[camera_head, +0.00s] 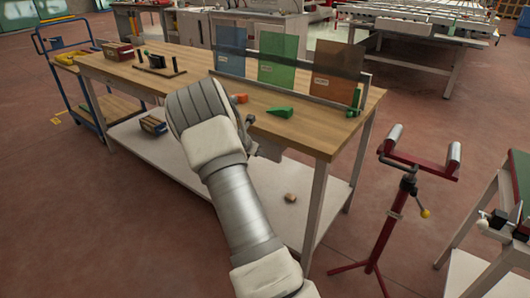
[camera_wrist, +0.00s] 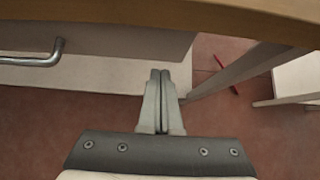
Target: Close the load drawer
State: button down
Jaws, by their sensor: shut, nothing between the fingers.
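The load drawer (camera_wrist: 115,42) shows in the wrist view as a grey panel beneath the wooden table edge, with a curved metal handle (camera_wrist: 35,60) at the left. How far it stands out from the table cannot be told. In the head view my arm hides most of that part of the table. My gripper (camera_wrist: 160,73) is shut and empty, its fingertips near the right end of the grey panel and to the right of the handle. Whether the fingertips touch the panel is unclear.
The workbench (camera_head: 325,140) carries a rack with blue, green and brown sheets, a green wedge (camera_head: 280,112) and an orange piece. A red roller stand (camera_head: 390,220) stands to the right. A blue cart (camera_head: 58,75) is at the left. Open red floor lies in front.

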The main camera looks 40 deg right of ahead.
jog(key=p+v, duration=0.2)
jog(key=v, duration=0.8)
jog(key=shift+a, duration=0.4)
jog(key=shift+s+r, duration=0.1)
jog(key=s+a+r+m+t+y, duration=0.1)
jog(key=s+a+r+m+y, duration=0.3)
jog(key=s+a+r+m, duration=0.9)
jog(key=s+a+r+m+t+y, duration=0.15)
jog(key=s+a+m, duration=0.35)
jog(key=s, duration=0.5)
jog(key=s+a+r+m+y, duration=0.3)
jog(key=s+a, duration=0.5)
jog(key=s, duration=0.2)
notch_tip(320, 180, up, 14)
jog(key=p, duration=1.4)
jog(key=shift+m, duration=0.3)
